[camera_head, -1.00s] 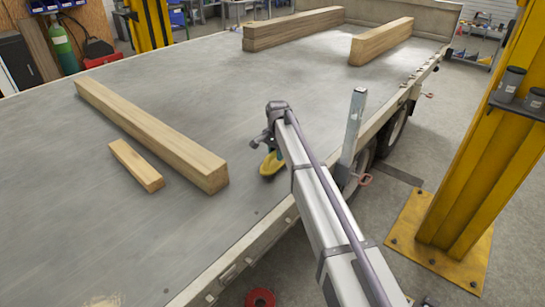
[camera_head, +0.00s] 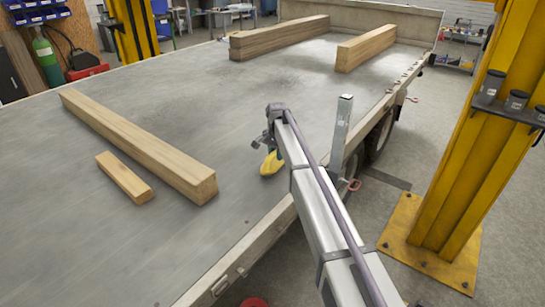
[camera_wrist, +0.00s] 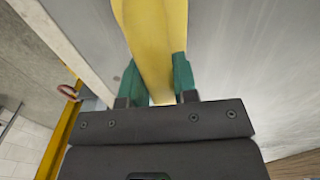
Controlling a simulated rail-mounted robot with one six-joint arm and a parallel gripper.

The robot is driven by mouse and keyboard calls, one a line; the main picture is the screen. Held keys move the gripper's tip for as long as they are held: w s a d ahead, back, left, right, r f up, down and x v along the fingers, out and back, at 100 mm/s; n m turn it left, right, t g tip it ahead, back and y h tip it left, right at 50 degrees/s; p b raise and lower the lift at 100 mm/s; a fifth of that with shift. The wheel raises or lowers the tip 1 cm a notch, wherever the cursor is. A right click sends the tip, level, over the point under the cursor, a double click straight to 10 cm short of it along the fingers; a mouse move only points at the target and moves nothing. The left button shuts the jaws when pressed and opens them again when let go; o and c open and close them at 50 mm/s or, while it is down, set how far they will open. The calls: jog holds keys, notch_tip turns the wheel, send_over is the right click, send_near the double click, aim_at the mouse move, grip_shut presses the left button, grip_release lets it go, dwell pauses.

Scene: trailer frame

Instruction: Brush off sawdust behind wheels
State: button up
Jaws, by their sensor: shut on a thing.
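My gripper (camera_wrist: 155,85) has its green fingers on both sides of a yellow tool (camera_wrist: 153,40), shut on it. In the head view the yellow tool (camera_head: 271,163) hangs low at the arm's end, over the grey trailer bed (camera_head: 235,125) near its right edge. I cannot tell whether it touches the bed, and its bristles do not show clearly. Dark wheels (camera_head: 379,137) sit under the bed's right edge, partly hidden by an upright post. Pale hazy patches show on the bed near the far beams; I cannot tell whether they are sawdust.
A long beam (camera_head: 135,143) and a short wood block (camera_head: 124,178) lie left of my gripper. Two far beams (camera_head: 280,38) (camera_head: 368,45) lie across the bed. A metal post (camera_head: 341,125) stands at the right edge. A yellow column (camera_head: 455,150) stands right. The middle bed is clear.

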jog(key=shift+w+d+f, duration=0.1)
jog(key=shift+w+d, duration=0.25)
jog(key=shift+w, duration=0.15)
jog(key=shift+s+a, duration=0.55)
jog(key=shift+s, duration=0.25)
jog(key=shift+s+a, duration=0.55)
jog(key=shift+s, duration=0.2)
jog(key=shift+s+a, duration=1.1)
jog(key=shift+s, duration=0.45)
jog(key=shift+s+a, duration=1.15)
jog(key=shift+s, duration=0.45)
jog(key=shift+s+a, duration=1.1)
jog(key=shift+s, duration=0.45)
notch_tip(320, 180, up, 6)
jog(key=p, duration=0.6)
